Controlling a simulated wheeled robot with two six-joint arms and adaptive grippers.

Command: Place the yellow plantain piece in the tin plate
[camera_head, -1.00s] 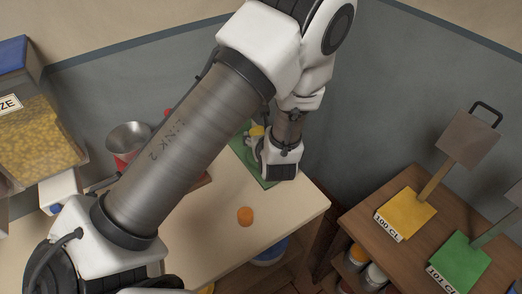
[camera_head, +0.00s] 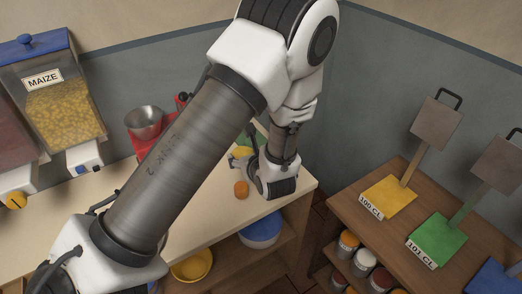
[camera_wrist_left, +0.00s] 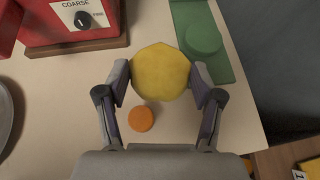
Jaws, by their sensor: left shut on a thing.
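My left gripper (camera_head: 243,160) is shut on the yellow plantain piece (camera_wrist_left: 160,72), with one finger on each side of it in the left wrist view. In the head view a little of the piece (camera_head: 240,152) shows beside the gripper, partly hidden. A grey metal rim (camera_wrist_left: 6,118), which looks like the tin plate, is cut off at the left edge of the wrist view. My arm hides that area in the head view. My right gripper is not in view.
An orange round piece (camera_head: 241,189) lies on the pale counter (camera_wrist_left: 55,110). A green board (camera_wrist_left: 215,65) lies near the counter's edge. A red grinder (camera_wrist_left: 75,20) and a maize dispenser (camera_head: 62,105) stand to the left. A wooden shelf (camera_head: 385,240) stands right.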

